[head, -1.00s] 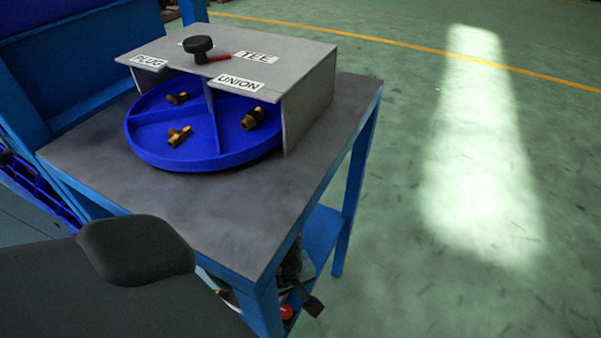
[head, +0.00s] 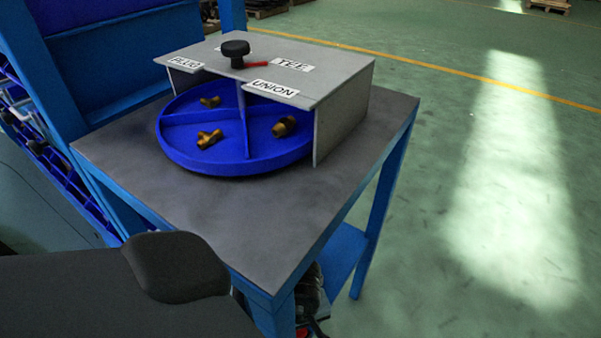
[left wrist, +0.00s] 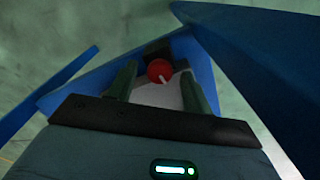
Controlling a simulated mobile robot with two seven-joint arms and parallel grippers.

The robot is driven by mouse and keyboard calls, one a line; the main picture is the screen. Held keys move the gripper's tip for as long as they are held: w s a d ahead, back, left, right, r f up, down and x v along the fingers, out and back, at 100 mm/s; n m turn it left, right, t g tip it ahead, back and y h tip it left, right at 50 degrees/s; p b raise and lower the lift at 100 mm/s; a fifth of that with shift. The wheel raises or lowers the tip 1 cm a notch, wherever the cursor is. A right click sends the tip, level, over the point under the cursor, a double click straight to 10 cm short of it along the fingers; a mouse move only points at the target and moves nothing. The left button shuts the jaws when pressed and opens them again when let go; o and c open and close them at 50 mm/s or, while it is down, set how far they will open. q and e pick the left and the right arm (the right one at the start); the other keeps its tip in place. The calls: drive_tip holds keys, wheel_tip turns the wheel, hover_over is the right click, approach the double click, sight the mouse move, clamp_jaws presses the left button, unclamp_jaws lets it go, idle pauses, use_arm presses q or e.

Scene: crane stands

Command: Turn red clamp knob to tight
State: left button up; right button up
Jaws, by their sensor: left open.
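The red knob (left wrist: 160,70) is round with a white pointer mark. It shows in the left wrist view in front of a black block (left wrist: 157,47). My left gripper (left wrist: 158,69) is open, with one finger on each side of the knob and a visible gap to it on both sides. How near the fingertips are to the knob in depth is hard to tell. In the head view, a small red patch and dark parts (head: 311,288) show below the table's front edge, mostly hidden or cut off. My right gripper is not in view.
A grey-topped blue table (head: 130,170) carries a blue divided round tray (head: 245,168) with brass fittings. Blue panels surround the red knob. Green floor at right is clear.

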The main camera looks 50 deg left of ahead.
use_arm(q)
drive_tip(key=c, duration=1)
drive_tip(key=shift+m, duration=0.7)
drive_tip(key=o, duration=1)
drive_tip(key=shift+r, duration=0.15)
wheel_tip(320, 180, up, 8)
drive_tip(key=shift+f+p, duration=0.2)
drive_tip(key=shift+p, duration=0.75)
